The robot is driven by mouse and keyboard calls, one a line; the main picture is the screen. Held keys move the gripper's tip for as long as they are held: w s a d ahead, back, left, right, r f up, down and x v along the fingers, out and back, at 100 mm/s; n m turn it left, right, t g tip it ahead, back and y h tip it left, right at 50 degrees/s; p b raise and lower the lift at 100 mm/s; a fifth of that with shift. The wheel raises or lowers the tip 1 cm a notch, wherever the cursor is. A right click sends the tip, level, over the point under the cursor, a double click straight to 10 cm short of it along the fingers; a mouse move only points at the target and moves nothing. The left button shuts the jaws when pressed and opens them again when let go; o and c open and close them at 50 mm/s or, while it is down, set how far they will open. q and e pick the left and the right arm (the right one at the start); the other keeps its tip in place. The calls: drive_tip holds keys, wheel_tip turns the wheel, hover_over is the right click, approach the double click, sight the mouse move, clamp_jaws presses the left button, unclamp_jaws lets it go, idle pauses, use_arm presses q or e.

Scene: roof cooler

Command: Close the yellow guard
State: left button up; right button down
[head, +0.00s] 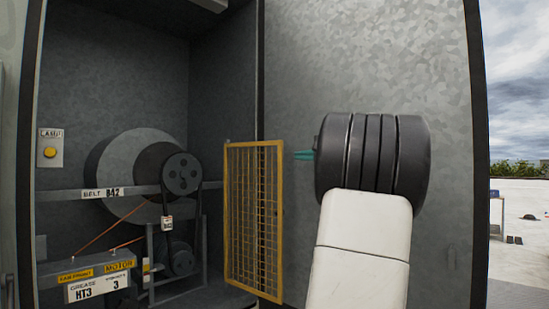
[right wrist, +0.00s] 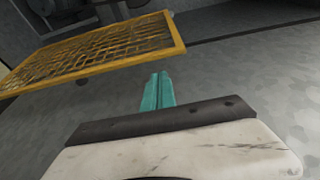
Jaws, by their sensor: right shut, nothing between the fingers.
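The yellow guard (head: 254,220) is a mesh panel in a yellow frame. In the head view it stands swung open at the right side of the cabinet opening, beside the belt drive. It also shows in the right wrist view (right wrist: 95,52), tilted across the upper left. My right gripper (head: 303,155) is just right of the guard's upper right edge; its teal fingers show end-on from the side. In the right wrist view the teal fingers (right wrist: 158,90) are together and empty, pointing toward the guard's edge. I cannot tell if they touch it. My left gripper is not in view.
Inside the cabinet are a large grey wheel (head: 118,165), a dark pulley (head: 182,174), a motor (head: 180,258) and a labelled rail (head: 110,194). A lamp switch (head: 50,150) is on the left wall. A grey metal panel (head: 370,60) stands behind my right arm. Open roof lies far right.

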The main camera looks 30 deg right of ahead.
drive_tip(key=w, duration=0.6)
drive_tip(key=shift+a, duration=0.3)
